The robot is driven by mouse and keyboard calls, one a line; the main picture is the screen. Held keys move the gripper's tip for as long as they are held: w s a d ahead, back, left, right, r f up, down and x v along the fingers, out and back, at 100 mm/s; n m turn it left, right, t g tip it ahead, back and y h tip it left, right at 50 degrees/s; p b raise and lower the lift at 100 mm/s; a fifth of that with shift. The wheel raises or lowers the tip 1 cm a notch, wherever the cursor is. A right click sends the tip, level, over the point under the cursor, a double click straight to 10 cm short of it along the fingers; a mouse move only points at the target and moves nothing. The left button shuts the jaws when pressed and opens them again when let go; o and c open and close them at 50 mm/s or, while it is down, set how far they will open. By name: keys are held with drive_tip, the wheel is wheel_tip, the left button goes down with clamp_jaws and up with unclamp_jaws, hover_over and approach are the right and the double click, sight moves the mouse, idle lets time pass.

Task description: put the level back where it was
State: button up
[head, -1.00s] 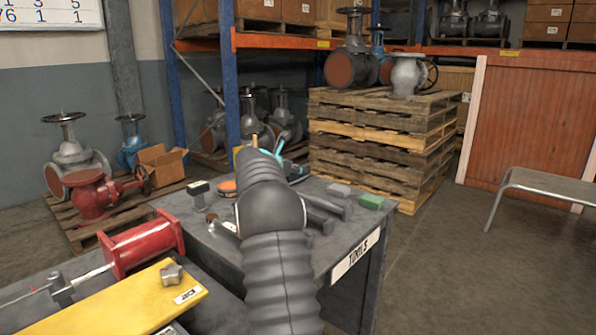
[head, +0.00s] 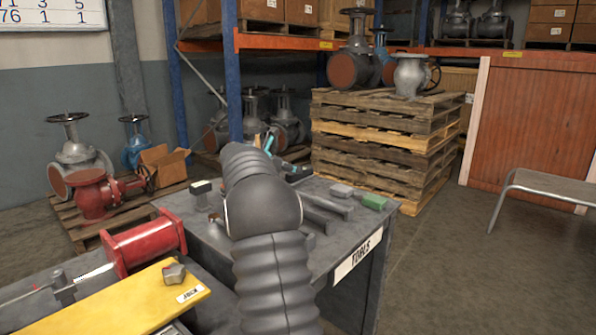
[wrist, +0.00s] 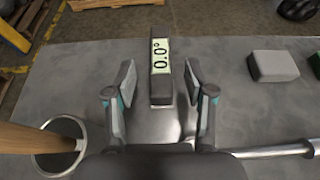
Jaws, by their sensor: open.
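The level (wrist: 161,72) is a dark grey bar with a pale green display reading 0.0°. The fingers are open, one on each side, with a gap to the level on both sides. I cannot tell whether it stands or lies. In the head view my arm hides most of the gripper; one teal part shows (head: 269,143). I cannot make out the level there.
A grey block (wrist: 287,66) lies right of the level; a green block (head: 374,202) is at the table's right edge. A round container (wrist: 62,146) with a wooden handle is at the wrist view's lower left. A metal bar (wrist: 270,151) lies lower right. Stacked pallets (head: 385,140) stand behind.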

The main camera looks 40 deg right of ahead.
drive_tip(key=v, duration=0.6)
idle(0.5)
